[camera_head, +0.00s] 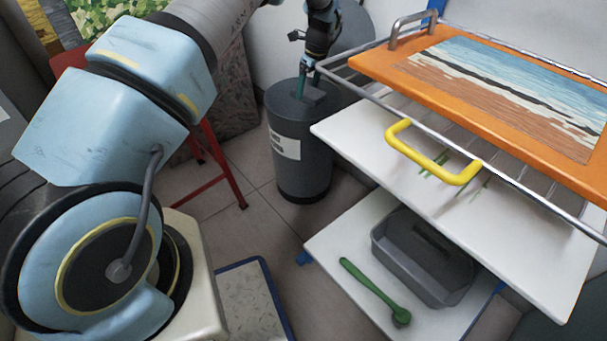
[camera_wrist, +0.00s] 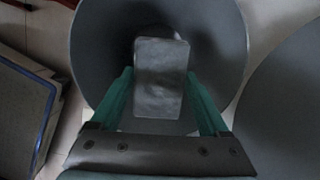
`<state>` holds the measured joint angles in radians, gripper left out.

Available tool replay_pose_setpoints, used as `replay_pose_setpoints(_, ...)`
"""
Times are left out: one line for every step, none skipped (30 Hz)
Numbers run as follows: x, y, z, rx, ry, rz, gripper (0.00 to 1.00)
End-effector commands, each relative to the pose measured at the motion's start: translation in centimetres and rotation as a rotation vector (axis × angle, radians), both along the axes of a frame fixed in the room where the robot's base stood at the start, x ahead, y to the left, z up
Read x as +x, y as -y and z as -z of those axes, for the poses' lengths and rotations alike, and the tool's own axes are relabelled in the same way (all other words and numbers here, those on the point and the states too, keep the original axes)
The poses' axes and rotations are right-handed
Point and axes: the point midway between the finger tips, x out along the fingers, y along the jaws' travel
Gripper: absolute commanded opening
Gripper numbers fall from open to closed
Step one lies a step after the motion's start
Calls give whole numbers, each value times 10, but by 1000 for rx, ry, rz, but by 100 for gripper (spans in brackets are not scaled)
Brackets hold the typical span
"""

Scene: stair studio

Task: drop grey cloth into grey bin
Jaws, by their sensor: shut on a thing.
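The grey bin (camera_head: 300,155) is a round upright container with a white label, standing on the tiled floor in the head view. My gripper (camera_head: 301,86) points down at the bin's open top. In the wrist view my gripper (camera_wrist: 160,82) has its green fingers on both sides of the grey cloth (camera_wrist: 159,100), a pale grey rectangular piece, and is shut on it. The cloth is over the bin's opening, with the round bin wall (camera_wrist: 92,50) around it. The exact height of the cloth against the rim is hard to tell.
A second grey round object (camera_wrist: 290,110) stands right of the bin. A red-legged stool (camera_head: 225,165) stands left of the bin.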

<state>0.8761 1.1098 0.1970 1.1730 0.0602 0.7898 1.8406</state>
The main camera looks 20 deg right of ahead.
Motion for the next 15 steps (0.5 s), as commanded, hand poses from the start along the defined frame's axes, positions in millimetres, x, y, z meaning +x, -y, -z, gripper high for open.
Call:
replay_pose_setpoints(0, 0, 4, 0, 1, 0, 9)
replay_pose_setpoints(0, 0, 4, 0, 1, 0, 9)
replay_pose_setpoints(0, 0, 5, 0, 1, 0, 9)
replay_pose_setpoints(0, 0, 4, 0, 1, 0, 9)
replay_pose_setpoints(0, 0, 4, 0, 1, 0, 9)
replay_pose_setpoints(0, 0, 4, 0, 1, 0, 9)
replay_pose_setpoints(0, 0, 4, 0, 1, 0, 9)
replay_pose_setpoints(0, 0, 4, 0, 1, 0, 9)
replay_pose_setpoints(0, 0, 4, 0, 1, 0, 9)
replay_pose_setpoints(0, 0, 4, 0, 1, 0, 81)
replay_pose_setpoints(0, 0, 4, 0, 1, 0, 84)
replay_pose_setpoints(0, 0, 4, 0, 1, 0, 89)
replay_pose_setpoints(0, 0, 4, 0, 1, 0, 92)
replay_pose_setpoints(0, 0, 4, 0, 1, 0, 96)
replay_pose_setpoints(0, 0, 4, 0, 1, 0, 100)
